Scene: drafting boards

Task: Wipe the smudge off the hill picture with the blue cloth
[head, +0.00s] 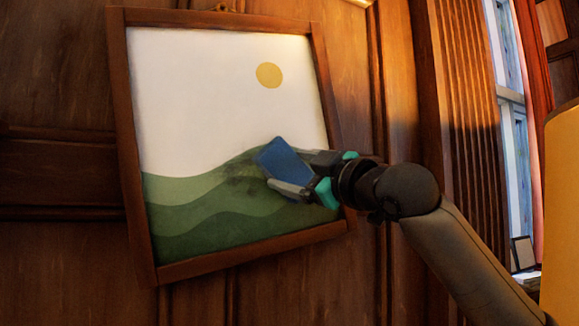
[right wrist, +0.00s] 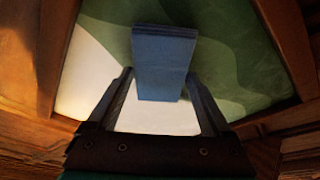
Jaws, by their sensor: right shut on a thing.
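The hill picture (head: 200,100) hangs on the wooden wall in a brown frame, slightly tilted, with green hills and a yellow sun. A dark smudge (head: 238,184) shows on the hills just left of the blue cloth (head: 284,165). My right gripper (head: 282,172) is shut on the blue cloth, which is in front of the hills at the picture's lower right. In the right wrist view the folded cloth (right wrist: 163,62) sticks out beyond the fingers, over the green part. I cannot tell whether it touches the picture. My left gripper is not in view.
The picture's wooden frame (head: 129,160) stands out around it. Wood panelling (head: 55,90) surrounds it. To the right are a window (head: 511,120) and a yellow object (head: 562,210) at the edge. A small framed item (head: 524,253) stands low at the right.

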